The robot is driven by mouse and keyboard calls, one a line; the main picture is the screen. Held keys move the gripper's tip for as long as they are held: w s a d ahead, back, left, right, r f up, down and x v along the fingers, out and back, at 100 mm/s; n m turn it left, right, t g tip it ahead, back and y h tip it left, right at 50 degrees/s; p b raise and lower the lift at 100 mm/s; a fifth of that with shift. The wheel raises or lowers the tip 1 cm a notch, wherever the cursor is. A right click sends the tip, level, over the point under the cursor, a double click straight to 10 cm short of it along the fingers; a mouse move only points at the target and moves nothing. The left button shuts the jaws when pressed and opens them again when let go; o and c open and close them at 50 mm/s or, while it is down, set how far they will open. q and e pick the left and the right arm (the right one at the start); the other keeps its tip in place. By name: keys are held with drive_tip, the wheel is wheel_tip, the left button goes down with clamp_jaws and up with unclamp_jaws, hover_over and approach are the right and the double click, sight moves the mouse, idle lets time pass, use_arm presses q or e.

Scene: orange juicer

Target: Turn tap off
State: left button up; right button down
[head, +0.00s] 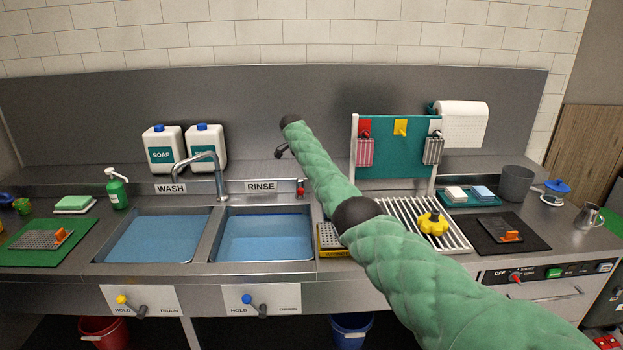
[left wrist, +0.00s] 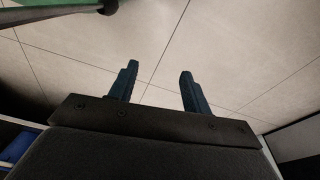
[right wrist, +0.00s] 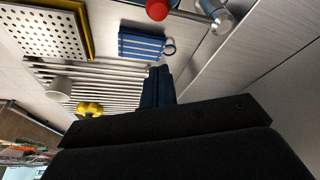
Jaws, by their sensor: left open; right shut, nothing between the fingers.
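A chrome swan-neck tap (head: 218,170) stands behind and between the two sinks, its spout over the wash sink (head: 155,238). I make out no water stream under the spout. A small red-topped fitting (head: 300,187) stands right of the RINSE sign. In the right wrist view a red knob (right wrist: 157,10) and a chrome fitting (right wrist: 215,14) show at the top edge, beyond my fingertips. My right gripper (right wrist: 160,72) is shut and empty, apart from the knob. My left gripper (left wrist: 158,70) is open and empty above the floor.
The rinse sink (head: 265,236) lies right of the wash sink. A ribbed drain rack (head: 405,212) with a yellow knob-shaped piece (head: 433,222) is behind my right arm. A blue ridged piece (right wrist: 142,46) lies near my right fingers. Soap jugs (head: 163,146) stand behind the tap.

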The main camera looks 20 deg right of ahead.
use_arm(q)
drive_tip(key=shift+w+d+r+b, duration=0.2)
drive_tip(key=shift+r+b, duration=0.1)
drive_tip(key=shift+r, duration=0.5)
drive_tip(key=shift+w+d+r+b, duration=0.15)
drive_tip(key=shift+w+r+b, duration=0.1)
drive_tip(key=shift+r, duration=0.6)
drive_tip(key=shift+w+d+r+b, duration=0.15)
drive_tip(key=shift+r+b, duration=0.15)
drive_tip(key=shift+r, duration=0.5)
use_arm(e)
drive_tip(key=shift+w+v, duration=0.1)
drive_tip(key=shift+v, duration=1.2)
drive_tip(key=shift+w+v, duration=0.15)
drive_tip(key=shift+v, duration=1.1)
drive_tip(key=shift+f, duration=0.1)
